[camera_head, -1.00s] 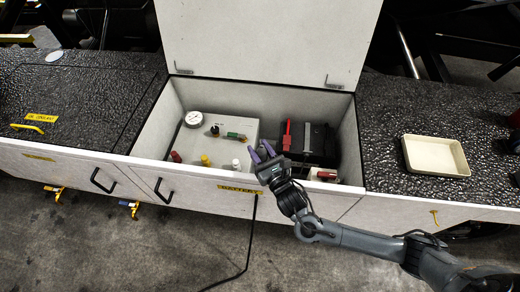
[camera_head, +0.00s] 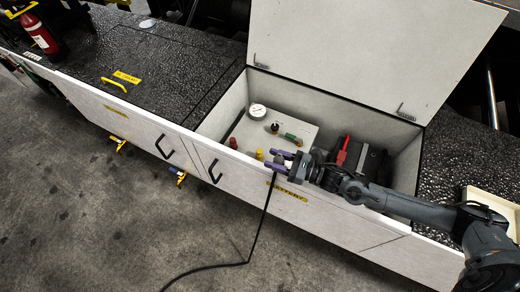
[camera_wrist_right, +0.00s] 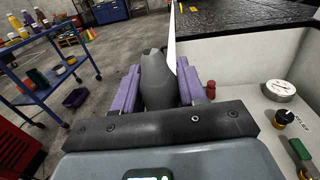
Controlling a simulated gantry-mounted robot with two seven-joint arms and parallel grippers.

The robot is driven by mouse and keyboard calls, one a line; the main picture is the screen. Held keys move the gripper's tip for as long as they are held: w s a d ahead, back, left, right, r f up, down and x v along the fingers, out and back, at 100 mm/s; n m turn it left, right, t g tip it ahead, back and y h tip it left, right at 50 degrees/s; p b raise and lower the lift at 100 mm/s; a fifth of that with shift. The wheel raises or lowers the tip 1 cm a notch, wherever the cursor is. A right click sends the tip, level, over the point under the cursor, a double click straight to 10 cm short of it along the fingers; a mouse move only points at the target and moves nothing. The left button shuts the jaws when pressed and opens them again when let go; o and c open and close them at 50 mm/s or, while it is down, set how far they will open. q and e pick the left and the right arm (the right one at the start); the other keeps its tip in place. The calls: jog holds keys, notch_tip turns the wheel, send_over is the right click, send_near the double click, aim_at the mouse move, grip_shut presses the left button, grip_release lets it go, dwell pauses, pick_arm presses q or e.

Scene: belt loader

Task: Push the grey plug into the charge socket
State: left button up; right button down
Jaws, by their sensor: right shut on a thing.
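The grey plug (camera_wrist_right: 158,82) is held between the purple fingers of my right gripper (camera_wrist_right: 159,88) in the right wrist view. In the head view my right gripper (camera_head: 281,160) is at the front edge of the open battery compartment (camera_head: 225,112), pointing left, just above the yellow BATTERY label. The plug is hard to make out there. A black cable (camera_head: 262,225) hangs from beside the gripper down the cabinet front to the floor. I cannot identify the charge socket in either view. My left gripper is not in view.
Inside the compartment are a round gauge (camera_head: 257,111), a green fitting (camera_head: 292,138), a yellow cap (camera_head: 259,154) and a black unit with a red handle (camera_head: 343,151). The raised lid (camera_head: 375,50) stands behind. A blue cart (camera_wrist_right: 50,80) shows in the wrist view.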

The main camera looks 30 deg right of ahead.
jog(key=s+d+n+g+y+p, duration=0.1)
jog(key=s+d+n+g+y, duration=0.1)
jog(key=s+d, duration=0.35)
jog(key=s+d+n+g+y+p, duration=0.1)
jog(key=s+d+g, duration=0.1)
jog(key=d, duration=0.6)
pick_arm(q)
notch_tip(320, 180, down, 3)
jog(key=b, duration=0.6)
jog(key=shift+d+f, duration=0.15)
pick_arm(e)
jog(key=s+d+f, duration=0.3)
jog(key=d+f, duration=0.2)
jog(key=f, duration=0.4)
jog(key=shift+d+f+n+g+y, duration=0.25)
jog(key=shift+f+n+g+y, duration=0.05)
jog(key=shift+f+n+y, duration=0.1)
jog(key=shift+s, duration=0.1)
notch_tip(320, 180, down, 5)
jog(key=b, duration=0.5)
jog(key=shift+d+b, duration=0.15)
jog(key=shift+b, duration=0.25)
pick_arm(q)
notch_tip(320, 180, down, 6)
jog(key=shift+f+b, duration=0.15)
jog(key=shift+b, duration=0.2)
pick_arm(e)
jog(key=shift+f, duration=0.35)
